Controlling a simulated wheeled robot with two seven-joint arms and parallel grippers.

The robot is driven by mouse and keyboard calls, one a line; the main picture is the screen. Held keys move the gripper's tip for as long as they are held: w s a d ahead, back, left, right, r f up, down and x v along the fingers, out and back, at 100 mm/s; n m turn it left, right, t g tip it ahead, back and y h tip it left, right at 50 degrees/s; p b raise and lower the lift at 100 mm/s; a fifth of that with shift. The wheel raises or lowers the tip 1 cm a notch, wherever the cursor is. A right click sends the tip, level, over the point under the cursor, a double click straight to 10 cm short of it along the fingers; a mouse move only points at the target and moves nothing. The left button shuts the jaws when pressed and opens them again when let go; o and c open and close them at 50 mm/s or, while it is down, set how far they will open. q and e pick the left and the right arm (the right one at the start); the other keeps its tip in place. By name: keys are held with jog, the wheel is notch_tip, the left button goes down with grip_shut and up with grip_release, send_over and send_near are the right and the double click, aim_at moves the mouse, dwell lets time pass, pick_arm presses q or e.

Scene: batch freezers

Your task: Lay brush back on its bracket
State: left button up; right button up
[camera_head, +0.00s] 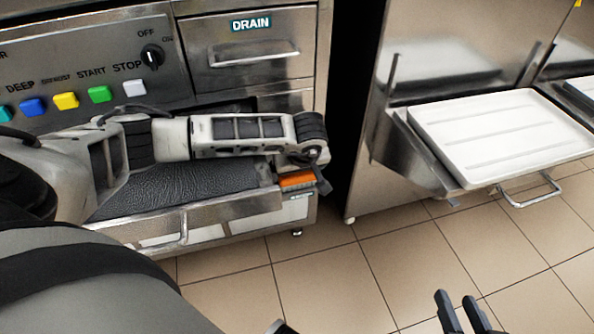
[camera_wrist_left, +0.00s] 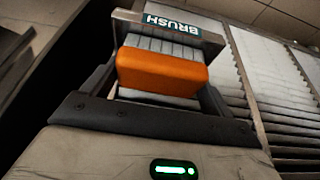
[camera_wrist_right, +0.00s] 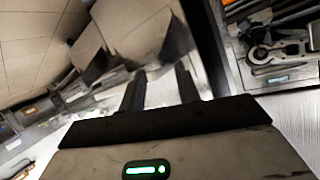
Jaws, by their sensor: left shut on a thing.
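The orange brush (camera_head: 297,180) shows at the front right corner of the machine in the head view. My left gripper (camera_head: 318,177) is there, its fingers partly hidden by my own wrist. In the left wrist view the orange brush (camera_wrist_left: 160,71) sits between the fingers of my left gripper (camera_wrist_left: 163,85), which is shut on it. The metal bracket (camera_wrist_left: 128,17) with the BRUSH label is just beyond the brush, very close to it. I cannot tell whether the brush rests on the bracket. My right gripper (camera_head: 462,312) is open and empty above the floor; it also shows in the right wrist view (camera_wrist_right: 160,88).
The machine has a DRAIN drawer (camera_head: 245,55) and a row of coloured buttons. My left arm reaches across its front. A white tray (camera_head: 500,130) stands on a steel shelf at the right. The tiled floor (camera_head: 320,270) between is clear.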

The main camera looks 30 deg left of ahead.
jog(key=shift+f, duration=0.1)
pick_arm(q)
jog(key=o, duration=0.8)
jog(key=shift+f, duration=0.1)
jog(key=shift+c, duration=0.2)
jog(key=shift+r, duration=0.25)
jog(key=p+v, duration=0.3)
jog(key=v, duration=0.8)
jog(key=shift+r, duration=0.3)
pick_arm(e)
jog(key=f+g, duration=0.1)
jog(key=d+f+h, duration=0.1)
jog(key=shift+d+f+g, duration=0.1)
jog(key=shift+f+g, duration=0.2)
jog(key=shift+g, duration=0.1)
pick_arm(q)
jog(key=shift+s+d, duration=0.1)
jog(key=shift+s, duration=0.05)
